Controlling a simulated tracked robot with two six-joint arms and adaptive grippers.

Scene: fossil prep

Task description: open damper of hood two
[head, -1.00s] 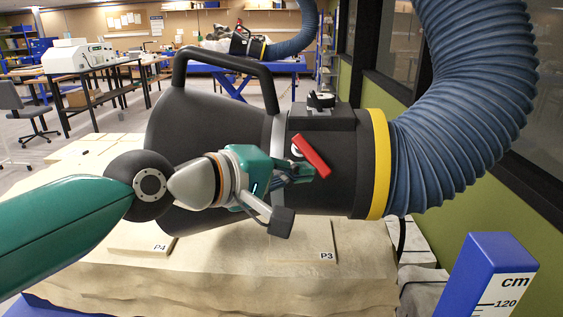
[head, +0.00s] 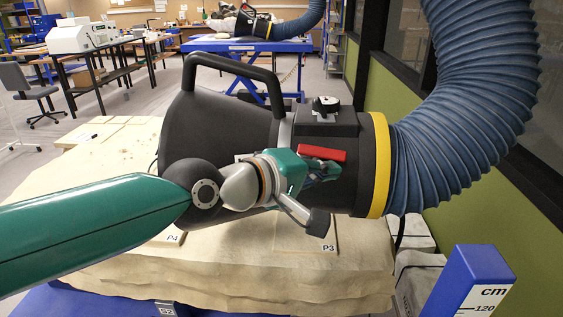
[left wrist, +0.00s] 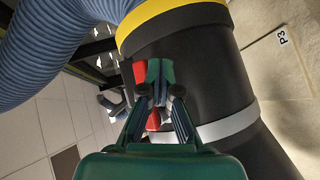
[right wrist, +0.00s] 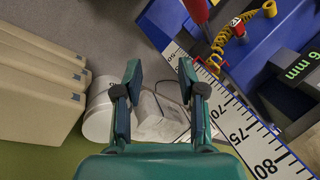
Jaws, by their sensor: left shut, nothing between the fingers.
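A black fume hood (head: 225,110) with a top handle, a yellow band (head: 380,165) and a blue hose hangs over the pale rock block. Its red damper lever (head: 322,153) lies almost level, roughly along the duct. My left gripper (head: 325,170) is shut and empty, just below and in front of the lever. In the left wrist view, its closed fingertips (left wrist: 160,72) cover part of the red lever (left wrist: 140,72), which shows on either side of them; contact cannot be told. My right gripper (right wrist: 160,75) is open and empty, outside the head view.
A blue post with a cm scale (head: 480,285) stands at the front right. The blue hose (head: 470,110) curves up at the right. A second, similar hood (head: 252,22) is far back over a blue table.

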